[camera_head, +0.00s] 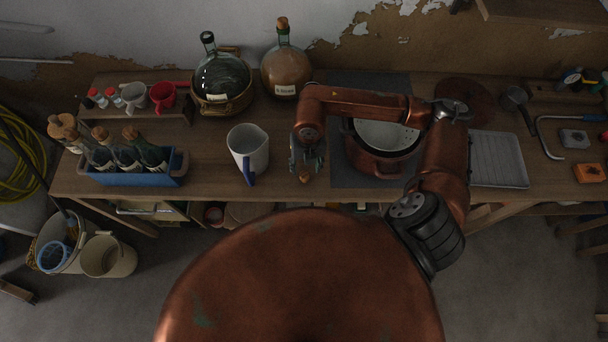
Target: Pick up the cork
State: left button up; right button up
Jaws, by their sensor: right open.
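A small brown cork (304,177) is at the front part of the wooden workbench (215,170), right of the white jug. My right gripper (306,168) is open and points down directly over the cork. The fingertips are close to it, and I cannot tell whether they touch it. The right arm reaches in from the right, over the copper pot. The left demijohn (221,78) has a dark neck with no cork visible in it. The right demijohn (286,72) holds brown liquid and has a cork in its neck. My left gripper is not in view.
A white jug (247,148) with a blue handle stands left of the gripper. A copper pot (375,165) on a dark mat stands right of it. A blue bottle crate (135,178) is at the left, a grey tray (498,160) at the right.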

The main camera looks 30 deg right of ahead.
aim_at(305, 174)
jog(key=shift+w+a+f+p, duration=0.1)
jog(key=shift+f+p, duration=0.1)
jog(key=shift+f, duration=1.35)
jog(key=shift+a+f+p, duration=0.1)
jog(key=shift+f+p, duration=0.05)
jog(key=shift+f, duration=1.35)
jog(key=c, duration=0.9)
